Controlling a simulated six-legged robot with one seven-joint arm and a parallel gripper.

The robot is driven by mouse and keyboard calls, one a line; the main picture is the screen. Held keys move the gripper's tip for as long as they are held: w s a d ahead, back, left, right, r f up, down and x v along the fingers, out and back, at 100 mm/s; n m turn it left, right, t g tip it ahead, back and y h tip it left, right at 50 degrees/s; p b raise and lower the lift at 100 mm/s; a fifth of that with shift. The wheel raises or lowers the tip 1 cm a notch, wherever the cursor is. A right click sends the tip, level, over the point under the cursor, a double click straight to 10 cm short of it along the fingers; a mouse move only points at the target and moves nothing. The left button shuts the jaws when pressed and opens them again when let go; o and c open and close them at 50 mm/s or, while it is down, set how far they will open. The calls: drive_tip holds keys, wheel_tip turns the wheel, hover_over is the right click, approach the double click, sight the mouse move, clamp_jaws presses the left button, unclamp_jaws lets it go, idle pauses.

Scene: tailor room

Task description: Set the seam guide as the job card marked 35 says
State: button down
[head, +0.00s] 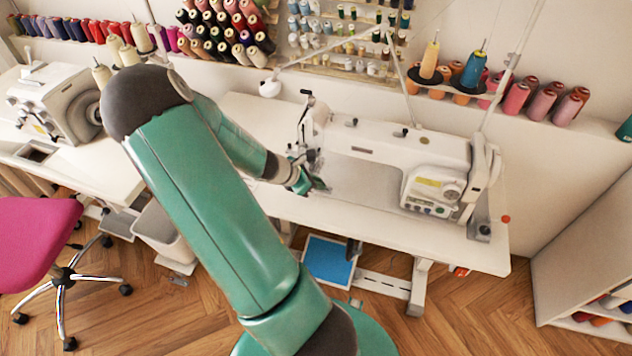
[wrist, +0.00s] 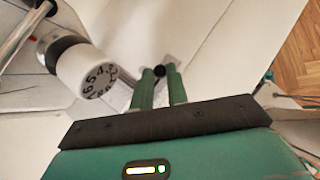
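The white sewing machine (head: 385,160) stands on its table at centre right in the head view. My gripper (head: 305,178) is low at the machine's left, needle end. In the wrist view, the two green fingers of my gripper (wrist: 160,72) are close together with a small round black knob (wrist: 159,71) between their tips. The knob fills the gap and seems held on both sides. I cannot make out the seam guide under it. No job card marked 35 is readable in either view.
A white numbered dial (wrist: 85,72) is close at left of my fingers. The machine table (head: 420,235) has free room in front. A second machine (head: 60,100) and a pink chair (head: 38,243) stand at left. Thread spools (head: 545,102) line the wall.

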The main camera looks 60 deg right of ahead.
drive_tip(key=shift+s+d, duration=0.1)
drive_tip(key=shift+s, duration=0.5)
drive_tip(key=c, duration=1.4)
unclamp_jaws()
drive_tip(key=shift+w, duration=0.1)
drive_tip(key=v, duration=1.3)
drive_tip(key=shift+w+a+r, duration=0.2)
drive_tip(key=shift+a, duration=0.1)
